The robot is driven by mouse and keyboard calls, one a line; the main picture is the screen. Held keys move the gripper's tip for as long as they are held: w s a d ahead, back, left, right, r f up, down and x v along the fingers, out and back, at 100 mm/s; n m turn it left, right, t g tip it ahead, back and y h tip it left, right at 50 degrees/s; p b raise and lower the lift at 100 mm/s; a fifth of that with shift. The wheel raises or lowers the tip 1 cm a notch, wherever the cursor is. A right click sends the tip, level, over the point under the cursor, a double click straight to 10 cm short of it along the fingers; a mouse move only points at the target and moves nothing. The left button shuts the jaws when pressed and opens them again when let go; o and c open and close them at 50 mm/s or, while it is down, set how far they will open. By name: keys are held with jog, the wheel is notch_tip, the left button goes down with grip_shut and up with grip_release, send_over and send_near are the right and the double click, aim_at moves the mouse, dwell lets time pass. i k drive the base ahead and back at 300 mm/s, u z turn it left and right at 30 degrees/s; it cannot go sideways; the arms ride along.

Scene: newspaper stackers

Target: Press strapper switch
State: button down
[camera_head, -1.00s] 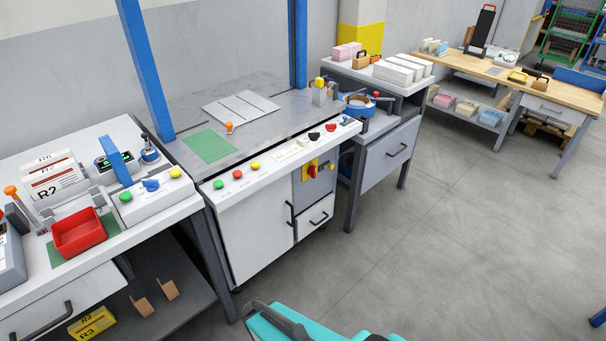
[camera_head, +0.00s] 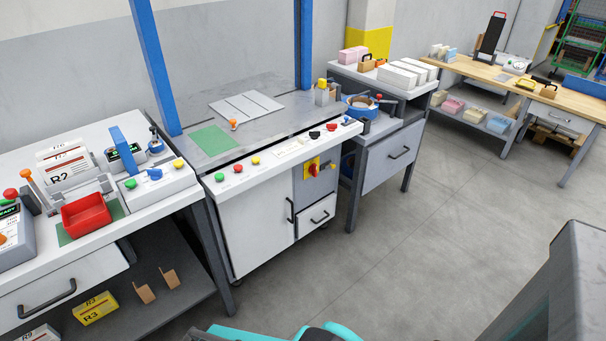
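The strapper (camera_head: 250,220) is the white cabinet machine in the middle, with two blue posts rising from its steel top. A red rotary switch on a yellow plate (camera_head: 312,168) sits on its grey front panel, above a small drawer. The white front strip holds a green button (camera_head: 219,177), a red button (camera_head: 237,168), a yellow button (camera_head: 255,160), a black knob (camera_head: 314,134) and a red knob (camera_head: 331,127). I cannot tell any switch's setting. Nothing touches the switch. My gripper is not in view; only teal and grey parts of my own body show at the bottom and right.
A white bench (camera_head: 20,262) at the left bears a red tray, a labelled R2 stack and a button box. A grey cabinet (camera_head: 383,160) with paper stacks stands right of the strapper, and a wooden table (camera_head: 474,72) farther back. The grey floor (camera_head: 400,250) before them is clear.

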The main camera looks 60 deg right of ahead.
aim_at(313, 169)
jog(key=z, duration=0.2)
jog(key=k, duration=0.2)
jog(key=u, duration=1.9)
jog(key=k, duration=0.65)
jog(key=z, duration=2.8)
